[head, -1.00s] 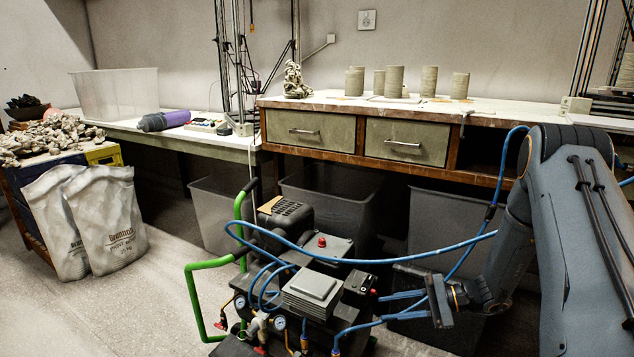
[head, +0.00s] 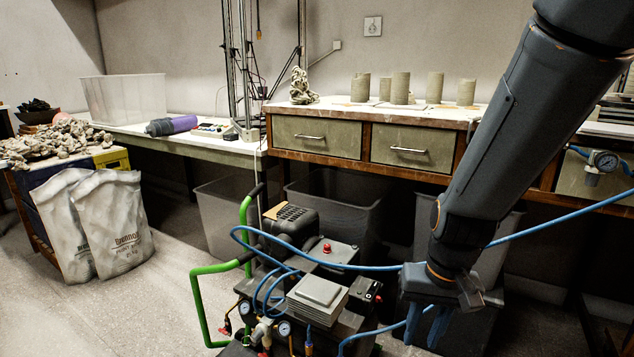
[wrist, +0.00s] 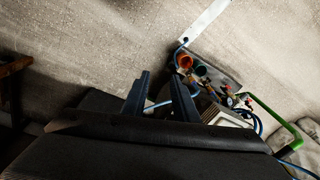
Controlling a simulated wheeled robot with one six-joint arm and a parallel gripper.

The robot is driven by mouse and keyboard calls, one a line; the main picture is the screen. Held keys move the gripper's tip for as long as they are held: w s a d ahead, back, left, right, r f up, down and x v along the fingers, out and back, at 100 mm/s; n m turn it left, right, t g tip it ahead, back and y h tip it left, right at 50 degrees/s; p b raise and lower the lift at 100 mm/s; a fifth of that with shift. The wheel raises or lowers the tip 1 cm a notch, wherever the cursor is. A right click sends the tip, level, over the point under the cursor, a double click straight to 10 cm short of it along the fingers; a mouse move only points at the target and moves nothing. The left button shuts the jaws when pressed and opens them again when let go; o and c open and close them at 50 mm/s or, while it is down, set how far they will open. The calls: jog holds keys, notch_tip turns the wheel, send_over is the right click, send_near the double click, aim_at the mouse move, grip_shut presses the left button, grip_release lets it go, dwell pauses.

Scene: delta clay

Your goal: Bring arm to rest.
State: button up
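My arm (head: 500,140) comes down from the upper right of the head view, in front of the bench. My gripper (head: 425,335) hangs at its lower end, fingers pointing down, low in front of the dark bins. In the wrist view my gripper (wrist: 160,76) has its two fingers apart, with floor showing between the tips. A blue hose also shows between the fingers in that view, but I cannot tell how far beyond them it lies. Nothing is held.
A wooden bench (head: 330,165) with drawers stands behind the arm, bearing several clay cylinders (head: 401,88). Dark bins (head: 335,210) stand beneath it. Clay sacks (head: 105,222) stand at left.

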jog(key=s+a+r+n, duration=0.35)
jog(key=s+a, duration=0.35)
jog(key=a, duration=0.4)
jog(key=s+a+r+n, duration=0.2)
jog(key=s+a+n, duration=0.4)
jog(key=a, duration=0.4)
jog(key=s+d+r+m+p, duration=0.1)
jog(key=d+r+m+p, duration=0.3)
jog(key=d+r+p, duration=0.6)
jog(key=s+d+r+m+p, duration=0.1)
jog(key=d+r+m+p, duration=0.2)
jog(key=d+r+p, duration=0.7)
notch_tip(320, 180, up, 6)
jog(key=p, duration=1)
jog(key=shift+d+r+m+g+h, duration=0.2)
jog(key=shift+r+m+g+h, duration=0.05)
jog(key=shift+m+g+h, duration=0.15)
